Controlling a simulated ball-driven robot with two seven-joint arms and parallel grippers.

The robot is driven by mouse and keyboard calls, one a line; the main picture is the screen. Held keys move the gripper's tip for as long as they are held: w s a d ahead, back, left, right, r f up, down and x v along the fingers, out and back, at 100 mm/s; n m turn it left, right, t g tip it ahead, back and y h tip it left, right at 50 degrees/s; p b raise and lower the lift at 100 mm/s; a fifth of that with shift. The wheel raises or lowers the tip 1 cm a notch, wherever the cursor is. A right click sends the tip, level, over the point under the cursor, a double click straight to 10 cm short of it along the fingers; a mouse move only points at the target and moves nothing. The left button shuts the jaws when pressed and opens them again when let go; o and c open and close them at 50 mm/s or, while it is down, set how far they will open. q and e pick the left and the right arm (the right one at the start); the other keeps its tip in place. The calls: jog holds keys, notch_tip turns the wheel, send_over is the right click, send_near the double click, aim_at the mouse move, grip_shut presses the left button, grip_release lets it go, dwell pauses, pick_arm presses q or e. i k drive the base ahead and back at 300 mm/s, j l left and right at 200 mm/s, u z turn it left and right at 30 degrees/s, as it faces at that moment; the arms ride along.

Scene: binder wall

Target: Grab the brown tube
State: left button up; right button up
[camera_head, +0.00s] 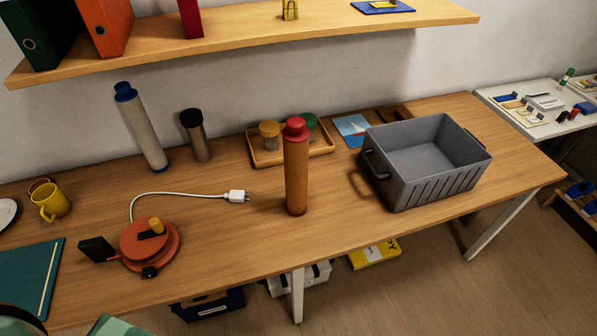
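A tall brown tube (296,180) with a red cap stands upright on the wooden table, near its front edge and left of the grey crate. A shorter, duller brown tube (198,142) with a dark cap stands further back, toward the wall. A taller pale grey tube (144,130) with blue ends stands to the left of that one. Neither of my grippers is in view, and nothing touches the tubes.
An open grey crate (384,179) stands at the table's right. A tray (263,160) with jars is behind the red-capped tube. A red cable reel (136,254) with a white plug (237,196) lies front left. A shelf (250,38) with binders overhangs the back.

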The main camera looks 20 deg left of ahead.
aim_at(296, 155)
jog(key=k+j+z, duration=0.2)
jog(key=j+z, duration=0.15)
jog(key=k+j+z, duration=0.6)
jog(key=z, duration=0.15)
jog(key=j, duration=0.1)
